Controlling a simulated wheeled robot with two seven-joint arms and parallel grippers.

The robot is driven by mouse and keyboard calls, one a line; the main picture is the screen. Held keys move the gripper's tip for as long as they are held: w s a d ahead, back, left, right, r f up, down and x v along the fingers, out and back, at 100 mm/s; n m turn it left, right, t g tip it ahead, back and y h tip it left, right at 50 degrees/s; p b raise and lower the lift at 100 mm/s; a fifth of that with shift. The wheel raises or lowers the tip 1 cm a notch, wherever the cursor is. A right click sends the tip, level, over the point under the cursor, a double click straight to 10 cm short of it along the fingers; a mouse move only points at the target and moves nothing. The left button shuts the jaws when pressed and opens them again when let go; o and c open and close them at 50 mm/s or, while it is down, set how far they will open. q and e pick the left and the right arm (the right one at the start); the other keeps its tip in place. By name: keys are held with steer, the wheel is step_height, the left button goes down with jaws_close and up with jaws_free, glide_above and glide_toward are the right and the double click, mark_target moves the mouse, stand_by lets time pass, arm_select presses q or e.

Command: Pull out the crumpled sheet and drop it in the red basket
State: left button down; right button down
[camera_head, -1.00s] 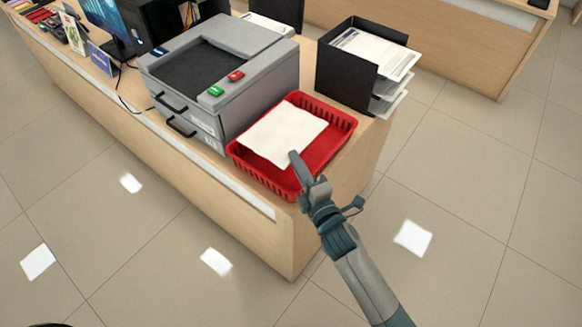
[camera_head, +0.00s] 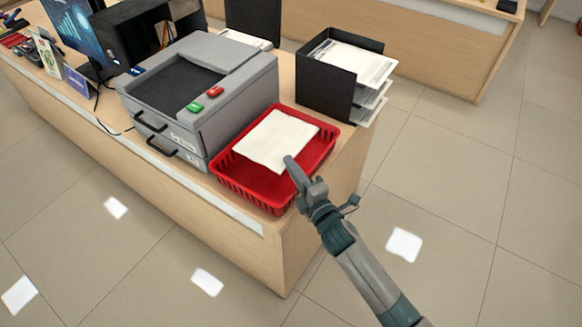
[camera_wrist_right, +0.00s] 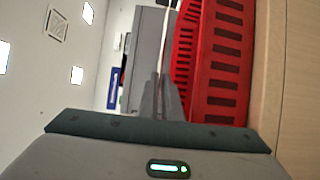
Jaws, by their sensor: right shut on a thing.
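The crumpled sheet (camera_head: 273,140) is white with slightly uneven edges and lies flat-looking over the red basket. My right gripper (camera_head: 291,164) is shut on the sheet's near corner. In the right wrist view the gripper's fingers (camera_wrist_right: 160,100) are together, and the sheet (camera_wrist_right: 171,40) shows edge-on as a thin white strip. The red basket (camera_head: 249,194) stands on the counter at its near right end, beneath the sheet. Its slotted wall also fills the right wrist view (camera_wrist_right: 225,65). I cannot tell whether the sheet touches the basket floor. My left gripper is not in view.
A grey machine (camera_head: 228,105) with green and red buttons stands close left of the basket. A black paper holder (camera_head: 322,88) with stacked sheets stands behind it. The counter (camera_head: 300,225) ends just right of the basket, with open floor beyond.

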steer(key=c, duration=1.9)
jaws_free()
steer(key=shift+o, duration=0.2)
